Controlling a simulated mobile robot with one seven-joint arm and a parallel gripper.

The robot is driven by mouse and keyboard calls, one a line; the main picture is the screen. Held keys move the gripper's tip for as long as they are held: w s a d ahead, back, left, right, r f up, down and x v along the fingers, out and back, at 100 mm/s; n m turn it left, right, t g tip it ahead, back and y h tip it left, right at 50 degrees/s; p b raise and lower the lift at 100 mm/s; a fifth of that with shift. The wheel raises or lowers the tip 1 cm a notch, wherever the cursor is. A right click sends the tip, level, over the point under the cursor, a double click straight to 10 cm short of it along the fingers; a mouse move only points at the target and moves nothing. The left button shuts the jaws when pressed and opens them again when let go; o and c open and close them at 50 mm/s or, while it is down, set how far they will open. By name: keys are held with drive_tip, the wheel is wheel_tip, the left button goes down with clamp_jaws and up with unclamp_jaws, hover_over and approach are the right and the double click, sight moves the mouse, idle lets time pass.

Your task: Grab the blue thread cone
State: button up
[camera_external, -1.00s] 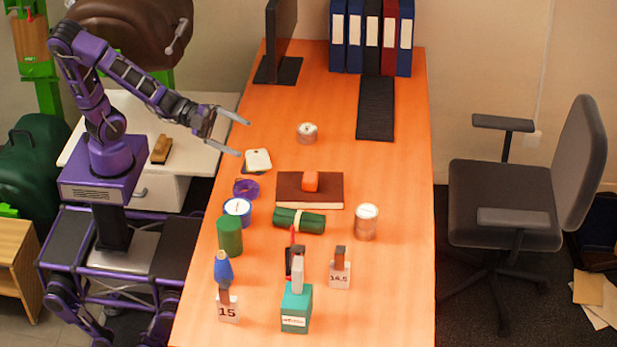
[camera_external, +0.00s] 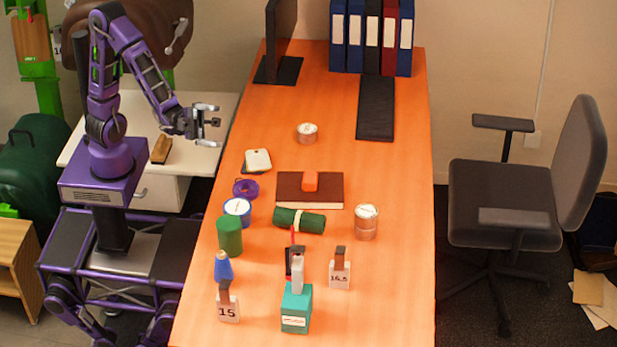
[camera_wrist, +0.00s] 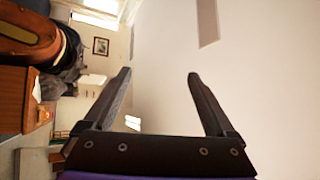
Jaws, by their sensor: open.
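The blue thread cone (camera_external: 223,267) stands upright near the front left of the orange table (camera_external: 390,270), just behind the tag marked 15 (camera_external: 228,308). The tag's dark top overlaps the cone's lower part in the external view. My gripper (camera_external: 215,124) is open and empty, raised by the table's left edge, well behind the cone. In the wrist view my gripper (camera_wrist: 160,78) shows two dark fingers spread apart with nothing between them. The cone is not in the wrist view.
Close to the cone are a green cylinder (camera_external: 230,237), a blue-rimmed round tin (camera_external: 238,211) and a teal box (camera_external: 297,308). A green roll (camera_external: 299,220) and a brown book (camera_external: 325,190) lie mid-table. The table's right side is mostly clear.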

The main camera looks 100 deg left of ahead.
drive_tip(key=s+d+f+n+g+y+p, duration=0.1)
drive_tip(key=d+f+n+y, duration=0.25)
drive_tip(key=f+n, duration=0.7)
drive_tip(key=s+d+f+n+y+p, duration=0.15)
drive_tip(key=f+n+y, duration=0.5)
drive_tip(key=f, duration=0.65)
drive_tip(key=s+f+n+g+y+p, duration=0.15)
drive_tip(key=s+f+n, duration=0.35)
drive_tip(key=f, duration=0.7)
drive_tip(key=s+a+f+m+g, duration=0.1)
drive_tip(key=s+a+f, duration=0.2)
drive_tip(key=s+f, duration=0.1)
drive_tip(key=t+y, duration=0.2)
approach(230, 269)
drive_tip(key=shift+n+g, duration=0.25)
drive_tip(key=shift+n, duration=0.15)
drive_tip(key=b+x, duration=0.1)
drive_tip(key=x, duration=0.1)
drive_tip(key=r+b+x, duration=0.1)
drive_tip(key=b+x, duration=0.1)
drive_tip(key=shift+w, duration=0.3)
drive_tip(key=shift+x, duration=3.15)
drive_tip(key=shift+s+d+f, duration=0.1)
drive_tip(key=shift+f, duration=0.05)
